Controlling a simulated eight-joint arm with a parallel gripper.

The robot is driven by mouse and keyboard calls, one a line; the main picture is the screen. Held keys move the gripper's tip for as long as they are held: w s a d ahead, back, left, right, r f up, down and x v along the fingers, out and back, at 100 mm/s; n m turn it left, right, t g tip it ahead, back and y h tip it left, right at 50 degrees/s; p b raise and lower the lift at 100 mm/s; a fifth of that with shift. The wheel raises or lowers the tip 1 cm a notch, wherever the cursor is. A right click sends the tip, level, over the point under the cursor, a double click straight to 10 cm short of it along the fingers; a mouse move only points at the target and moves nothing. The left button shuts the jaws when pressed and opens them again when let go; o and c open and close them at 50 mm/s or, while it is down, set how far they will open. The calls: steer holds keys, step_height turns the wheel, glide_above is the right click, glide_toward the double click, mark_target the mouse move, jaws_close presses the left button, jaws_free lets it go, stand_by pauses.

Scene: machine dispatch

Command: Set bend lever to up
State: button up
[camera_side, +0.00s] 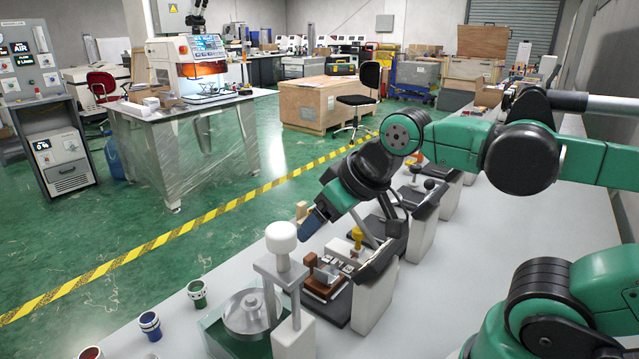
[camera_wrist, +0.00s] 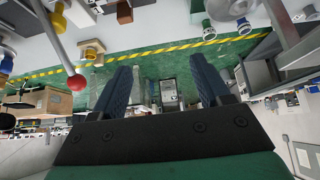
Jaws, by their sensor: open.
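A silver lever rod with a red ball knob (camera_wrist: 76,82) slants down in the upper left of the wrist view. No label shows that it is the bend lever. In the side view a slanting metal rod (camera_side: 367,232) shows just under my wrist; I cannot tell if it is the same lever. My gripper (camera_side: 313,222) hangs above the row of bench devices, its blue fingers pointing down and left. In the wrist view my gripper (camera_wrist: 163,88) is open with nothing between the fingers, and the red knob is apart, left of the left finger.
A press with a white knob (camera_side: 281,238) stands in front of my gripper. A device with a brown block (camera_side: 322,278) sits behind it. Green (camera_side: 197,293) and blue (camera_side: 150,325) cups stand near the bench's left edge. More devices line the bench behind.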

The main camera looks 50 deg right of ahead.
step_height(320, 180, up, 4)
steer(key=n+g, duration=0.3)
steer(key=g, duration=0.4)
glide_above(362, 227)
steer(key=w, duration=0.6)
steer(key=shift+s+d, duration=0.1)
steer(key=shift+d, duration=0.15)
step_height(362, 227, down, 4)
steer(key=shift+f, duration=3.25)
jaws_close()
